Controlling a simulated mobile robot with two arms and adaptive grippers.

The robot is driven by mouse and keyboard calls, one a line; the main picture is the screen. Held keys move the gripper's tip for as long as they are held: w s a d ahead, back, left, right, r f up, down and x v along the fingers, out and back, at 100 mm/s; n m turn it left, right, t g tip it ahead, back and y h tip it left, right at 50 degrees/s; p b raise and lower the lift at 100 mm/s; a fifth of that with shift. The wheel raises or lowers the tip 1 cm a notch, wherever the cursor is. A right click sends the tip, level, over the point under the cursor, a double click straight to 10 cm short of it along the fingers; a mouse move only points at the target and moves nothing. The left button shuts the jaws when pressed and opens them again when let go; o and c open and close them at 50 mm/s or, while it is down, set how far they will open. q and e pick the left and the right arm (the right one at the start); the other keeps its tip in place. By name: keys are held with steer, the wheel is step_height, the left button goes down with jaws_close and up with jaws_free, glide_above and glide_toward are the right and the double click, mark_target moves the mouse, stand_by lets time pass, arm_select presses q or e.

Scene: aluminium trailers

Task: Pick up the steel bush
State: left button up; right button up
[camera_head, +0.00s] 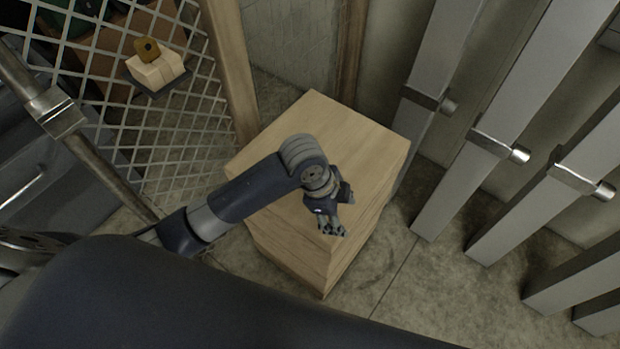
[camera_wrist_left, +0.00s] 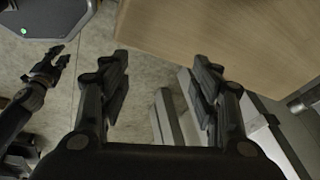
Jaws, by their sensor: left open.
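I cannot make out a steel bush in either view; if one stands on the wooden block (camera_head: 345,125), my left arm and hand may hide it. My left gripper (camera_head: 331,231) hangs over the front corner of the block, pointing down towards the viewer's side. In the left wrist view its two fingers (camera_wrist_left: 160,85) are spread apart with nothing between them. The block's top (camera_wrist_left: 225,35) lies beyond the fingers, at the upper right. My right gripper (camera_wrist_left: 62,54) shows at the left of the left wrist view, apart from the block, its fingers apart and empty.
Grey metal posts (camera_head: 447,60) with clamps and round stubs lean along the right wall. A wire mesh panel (camera_head: 160,120) stands at the left, with a pale block (camera_head: 155,72) bearing a brass-coloured piece (camera_head: 147,49) behind it. The concrete floor (camera_head: 440,285) right of the block is clear.

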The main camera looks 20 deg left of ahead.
arm_select(q)
steer(key=w+a+r+m+y, duration=0.1)
steer(key=w+a+r+m, duration=0.1)
steer(key=w+a, duration=0.1)
steer(key=w+a+r+m+g+y, duration=0.1)
steer(key=w+a+r+m, duration=0.1)
steer(key=w+a, duration=0.1)
steer(key=w+a+r+m+y, duration=0.1)
steer(key=w+a+r+m, duration=0.1)
steer(key=w+a+m, duration=0.1)
steer(key=shift+w+a+r+g, duration=0.25)
steer(key=shift+a+r+g, duration=0.05)
steer(key=shift+a+r, duration=0.15)
steer(key=shift+a+f, duration=0.15)
steer(key=shift+f, duration=0.1)
step_height(320, 180, down, 5)
steer(key=shift+r, duration=0.2)
steer(key=f, duration=0.3)
steer(key=f+p, duration=0.1)
steer(key=f, duration=0.1)
steer(key=shift+s+d+f, duration=0.1)
steer(key=shift+d+f, duration=0.15)
steer(key=shift+f, duration=0.05)
steer(key=shift+c, duration=0.2)
jaws_close()
